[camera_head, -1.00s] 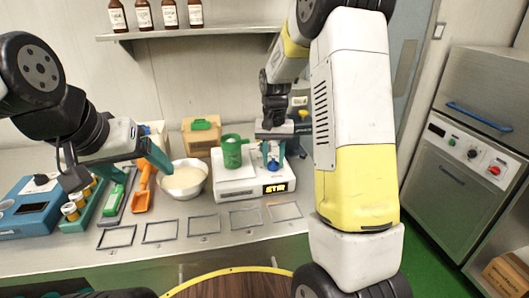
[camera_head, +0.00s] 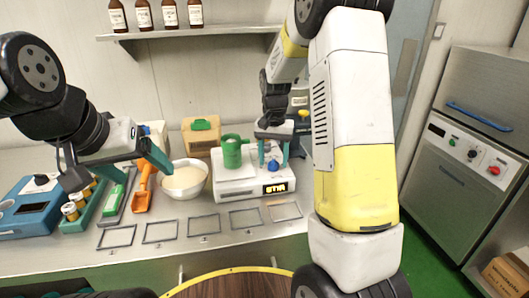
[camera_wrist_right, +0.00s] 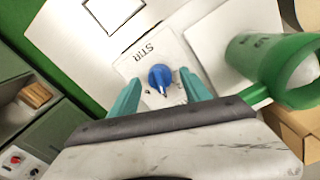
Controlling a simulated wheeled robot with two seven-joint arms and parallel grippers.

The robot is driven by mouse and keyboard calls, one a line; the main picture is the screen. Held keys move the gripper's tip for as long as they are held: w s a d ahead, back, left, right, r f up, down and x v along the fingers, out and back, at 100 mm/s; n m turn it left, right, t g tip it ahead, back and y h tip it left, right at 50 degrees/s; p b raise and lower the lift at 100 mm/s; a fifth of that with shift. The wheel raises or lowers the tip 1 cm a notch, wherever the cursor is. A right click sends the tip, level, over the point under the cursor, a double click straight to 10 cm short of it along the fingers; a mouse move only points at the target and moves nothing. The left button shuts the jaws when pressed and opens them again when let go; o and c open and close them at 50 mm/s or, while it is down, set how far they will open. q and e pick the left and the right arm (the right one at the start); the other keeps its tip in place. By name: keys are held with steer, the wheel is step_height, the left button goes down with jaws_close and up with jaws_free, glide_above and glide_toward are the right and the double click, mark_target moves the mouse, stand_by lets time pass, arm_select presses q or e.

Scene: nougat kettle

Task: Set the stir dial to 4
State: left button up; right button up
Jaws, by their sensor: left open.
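The blue stir dial (camera_head: 273,166) sits on top of the white stirrer unit (camera_head: 228,188). In the right wrist view the dial (camera_wrist_right: 160,77) stands beside the word STIR, with its white pointer facing the lower side of the picture. The numbers around it are too small to read. My right gripper (camera_head: 274,153) is open above the dial. Its teal fingers (camera_wrist_right: 161,98) stand on either side of the dial, with gaps visible. My left gripper (camera_head: 113,167) is open and empty at the left, over the bench near the orange scoop (camera_head: 143,190).
A green mug (camera_head: 232,152) stands on the unit, left of the dial. A white bowl (camera_head: 184,180) is to its left. A blue device (camera_head: 30,207) and a rack of vials are further left. Framed outlines (camera_head: 203,226) lie along the bench front.

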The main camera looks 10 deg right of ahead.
mark_target(273, 160)
step_height(273, 160, up, 7)
steer(key=shift+f, duration=0.1)
steer(key=shift+r, duration=0.5)
steer(key=shift+s+r, duration=0.1)
steer(key=shift+r, duration=0.05)
steer(key=s+a+r+n+t+y, duration=0.1)
steer(key=s+r+n+t, duration=0.1)
steer(key=s, duration=1)
steer(key=s+a+r+n+t+y, duration=0.1)
steer(key=s+r+t, duration=0.3)
steer(key=s, duration=0.8)
step_height(273, 160, up, 3)
steer(key=shift+s+f+n, duration=0.1)
steer(key=shift+s+n, duration=0.05)
steer(key=shift+n, duration=0.75)
